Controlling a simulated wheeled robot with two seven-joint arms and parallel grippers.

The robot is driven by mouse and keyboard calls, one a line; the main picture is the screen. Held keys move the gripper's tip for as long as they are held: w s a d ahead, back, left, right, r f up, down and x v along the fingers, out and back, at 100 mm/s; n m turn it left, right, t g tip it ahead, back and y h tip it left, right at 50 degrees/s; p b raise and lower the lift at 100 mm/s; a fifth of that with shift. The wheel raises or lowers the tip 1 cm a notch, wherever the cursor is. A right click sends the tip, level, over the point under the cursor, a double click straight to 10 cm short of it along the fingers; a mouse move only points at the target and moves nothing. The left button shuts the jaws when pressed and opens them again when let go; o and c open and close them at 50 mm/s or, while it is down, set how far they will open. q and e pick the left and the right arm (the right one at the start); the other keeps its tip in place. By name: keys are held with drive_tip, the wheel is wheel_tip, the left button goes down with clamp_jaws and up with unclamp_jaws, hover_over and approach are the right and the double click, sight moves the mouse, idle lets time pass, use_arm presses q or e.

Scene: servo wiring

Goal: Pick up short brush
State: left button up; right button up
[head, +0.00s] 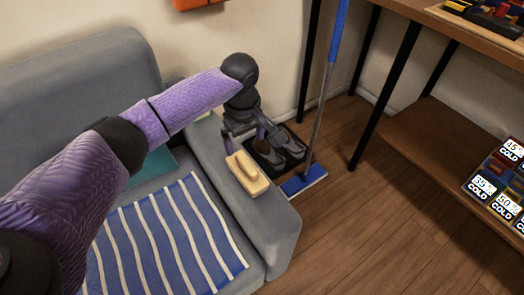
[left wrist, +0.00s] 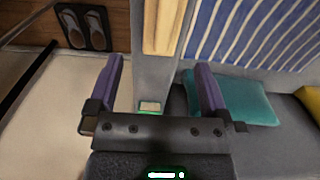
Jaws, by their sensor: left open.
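The short brush (head: 246,174), a pale wooden block with a raised grip, lies on the sofa's armrest in the head view. In the left wrist view its pale wooden body (left wrist: 163,25) shows at the top centre, cut off by the picture's edge, ahead of the fingertips. My left gripper (head: 245,142) is just beyond the brush in the head view, over the far part of the armrest. In the left wrist view the purple fingers of my left gripper (left wrist: 158,64) are wide apart with nothing between them. My right gripper is not in view.
A striped blue towel (head: 160,240) and a teal cushion (head: 152,168) lie on the grey sofa (head: 70,75). Slippers on a black tray (head: 292,160) and a blue mop (head: 305,181) stand beside the armrest. A wooden shelf table (head: 450,150) is at right. Floor between is clear.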

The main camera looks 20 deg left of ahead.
sight(246, 163)
use_arm(q)
drive_tip(key=f+b, duration=0.2)
drive_tip(key=f, duration=0.1)
drive_tip(key=f+b, duration=0.3)
drive_tip(key=f, duration=0.1)
drive_tip(key=f+b, duration=0.3)
drive_tip(key=shift+s+d+f, duration=0.1)
drive_tip(key=shift+s+f, duration=0.15)
drive_tip(key=shift+s, duration=0.1)
drive_tip(key=shift+r, duration=0.35)
drive_tip(key=c, duration=1.2)
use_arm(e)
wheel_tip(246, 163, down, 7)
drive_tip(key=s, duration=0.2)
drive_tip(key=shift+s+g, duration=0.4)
use_arm(q)
wheel_tip(246, 163, up, 10)
drive_tip(key=p, duration=0.7)
drive_tip(key=shift+r+p, duration=0.15)
drive_tip(key=shift+p, duration=0.15)
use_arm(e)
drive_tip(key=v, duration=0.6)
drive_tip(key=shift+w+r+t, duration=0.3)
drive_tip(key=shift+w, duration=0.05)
